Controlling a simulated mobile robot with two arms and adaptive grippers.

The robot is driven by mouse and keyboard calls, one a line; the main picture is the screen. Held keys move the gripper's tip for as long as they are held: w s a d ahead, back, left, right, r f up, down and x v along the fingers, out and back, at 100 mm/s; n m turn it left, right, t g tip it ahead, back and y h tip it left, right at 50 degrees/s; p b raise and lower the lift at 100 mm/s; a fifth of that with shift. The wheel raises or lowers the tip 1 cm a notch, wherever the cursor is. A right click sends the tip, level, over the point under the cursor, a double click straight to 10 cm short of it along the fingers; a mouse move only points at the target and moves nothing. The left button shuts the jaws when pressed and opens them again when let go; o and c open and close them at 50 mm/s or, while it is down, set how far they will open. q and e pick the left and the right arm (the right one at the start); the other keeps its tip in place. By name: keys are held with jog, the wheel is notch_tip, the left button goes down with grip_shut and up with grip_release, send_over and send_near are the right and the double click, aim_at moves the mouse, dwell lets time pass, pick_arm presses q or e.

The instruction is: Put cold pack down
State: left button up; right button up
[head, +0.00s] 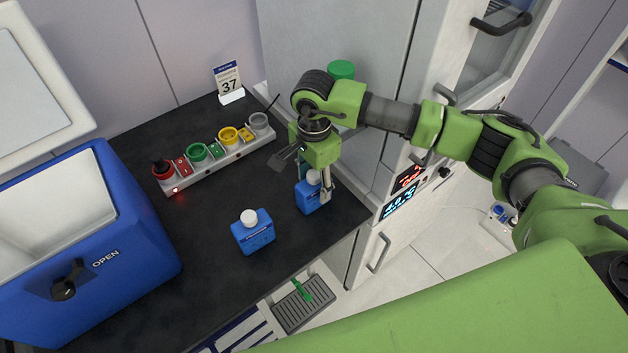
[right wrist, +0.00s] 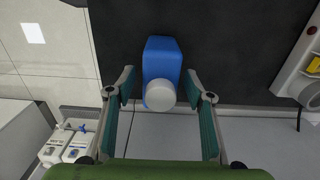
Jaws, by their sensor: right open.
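One blue cold pack (head: 307,197) with a white cap stands on the black worktop, near its right edge in the head view. My right gripper (head: 304,178) is over it with the fingers open. In the right wrist view the pack (right wrist: 162,60) lies between the spread fingers of the right gripper (right wrist: 161,92), with a gap on each side. A second blue cold pack (head: 253,238) with a white cap stands upright to the left of it in the head view. My left gripper is out of view.
A blue cooler box (head: 150,235) stands open at left. A strip of coloured sockets (head: 215,160) and a calendar (head: 228,80) marked 37 are at the back. A tall grey cabinet (head: 330,35) is close behind my right arm. The worktop's (head: 215,285) front is clear.

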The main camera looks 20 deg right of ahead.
jog(key=shift+r, duration=0.1)
jog(key=shift+r, duration=0.2)
notch_tip(320, 180, up, 11)
jog(key=b, duration=0.2)
jog(key=shift+f+b, duration=0.15)
jog(key=shift+b, duration=0.2)
jog(key=shift+r, duration=0.5)
